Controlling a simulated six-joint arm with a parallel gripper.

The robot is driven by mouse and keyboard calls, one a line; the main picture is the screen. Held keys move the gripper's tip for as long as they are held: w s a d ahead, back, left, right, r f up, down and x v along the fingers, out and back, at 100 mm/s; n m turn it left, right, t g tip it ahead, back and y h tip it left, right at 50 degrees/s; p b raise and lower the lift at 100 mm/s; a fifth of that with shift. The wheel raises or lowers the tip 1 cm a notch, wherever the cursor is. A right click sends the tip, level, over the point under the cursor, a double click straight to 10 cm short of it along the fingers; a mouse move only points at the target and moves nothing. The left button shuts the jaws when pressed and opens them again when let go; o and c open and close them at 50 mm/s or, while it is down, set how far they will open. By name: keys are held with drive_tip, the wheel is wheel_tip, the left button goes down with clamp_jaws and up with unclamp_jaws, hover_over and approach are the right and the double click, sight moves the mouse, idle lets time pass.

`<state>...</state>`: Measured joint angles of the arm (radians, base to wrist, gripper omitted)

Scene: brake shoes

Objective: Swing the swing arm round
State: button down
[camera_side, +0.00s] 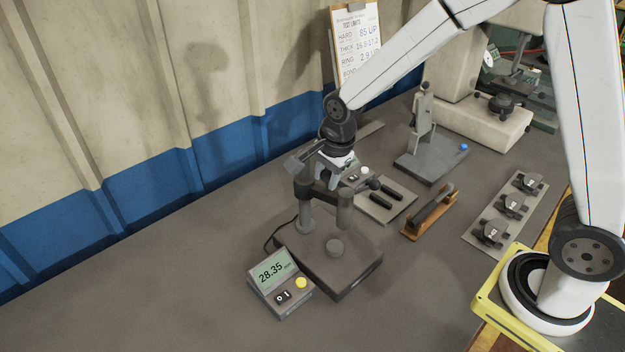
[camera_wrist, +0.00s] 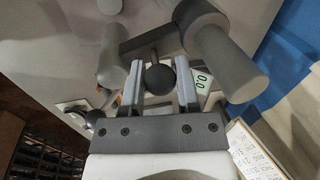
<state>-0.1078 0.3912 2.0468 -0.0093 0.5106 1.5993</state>
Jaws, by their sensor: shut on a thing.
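The swing arm (camera_side: 322,190) is a dark grey bar on top of a post (camera_side: 304,215), above a square grey base (camera_side: 330,262). A grey cylinder (camera_side: 345,212) hangs from the bar over the base. My gripper (camera_side: 333,180) is down at the bar. In the wrist view, my two fingers (camera_wrist: 159,88) stand either side of a dark ball knob (camera_wrist: 160,79) on a short stem from the bar (camera_wrist: 150,40). The fingers are shut on this knob. Two grey cylinders flank it there. In the side view, my gripper partly hides the bar.
A readout box (camera_side: 279,283) showing 28.35 stands in front of the base. Behind are a flat plate with black grips (camera_side: 380,203), a brown-based handle (camera_side: 429,212), a grey stand (camera_side: 430,160) and a strip of brake shoes (camera_side: 512,206). The left bench is clear.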

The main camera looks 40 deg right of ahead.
drive_tip(key=shift+a+m+h, duration=0.15)
drive_tip(key=shift+a+m, duration=0.25)
drive_tip(key=shift+m, duration=0.4)
drive_tip(key=shift+a+m+h, duration=0.15)
drive_tip(key=shift+a+m, duration=0.2)
drive_tip(key=shift+m, duration=0.45)
drive_tip(key=shift+a, duration=0.1)
drive_tip(key=c, duration=0.6)
unclamp_jaws()
drive_tip(key=shift+s, duration=0.1)
drive_tip(key=shift+r, duration=0.15)
drive_tip(key=shift+s+a+r, duration=0.1)
drive_tip(key=shift+s+r, duration=0.15)
drive_tip(key=shift+r, duration=1)
drive_tip(key=shift+s+r, duration=0.25)
drive_tip(key=shift+r, duration=1)
drive_tip(key=shift+s+a+r, duration=0.1)
drive_tip(key=shift+s+r, duration=0.15)
drive_tip(key=shift+r, duration=1)
